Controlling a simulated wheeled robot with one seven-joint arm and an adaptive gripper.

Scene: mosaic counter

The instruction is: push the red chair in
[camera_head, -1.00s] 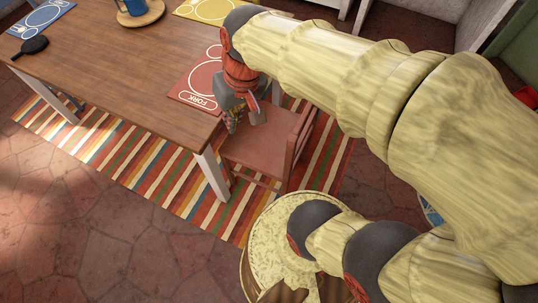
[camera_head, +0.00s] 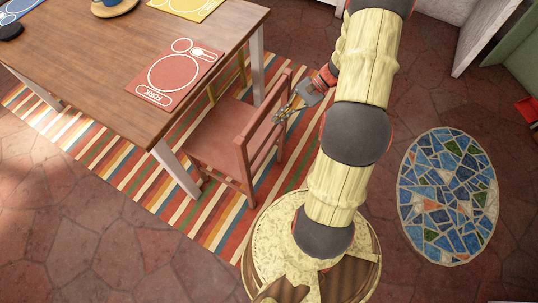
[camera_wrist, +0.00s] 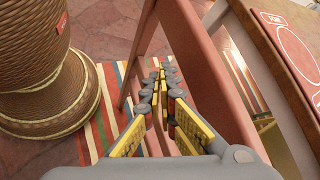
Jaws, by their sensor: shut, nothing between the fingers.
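The red wooden chair (camera_head: 213,137) stands at the table's right side, upright on the striped rug. The front of its seat is at or under the table edge, and its backrest (camera_head: 243,146) faces away from the table. The wooden table (camera_head: 110,75) has a red place mat (camera_head: 176,74) near the chair. My gripper (camera_head: 279,117) is at the outer side of the backrest, shut and empty. In the wrist view the fingers (camera_wrist: 160,90) lie alongside the chair's red back (camera_wrist: 200,65). Whether they touch it I cannot tell.
A striped rug (camera_head: 110,163) lies under the table and chair. A round mosaic (camera_head: 448,196) lies on the stone floor at right, with open floor around it. A white table leg (camera_head: 176,171) stands close beside the seat.

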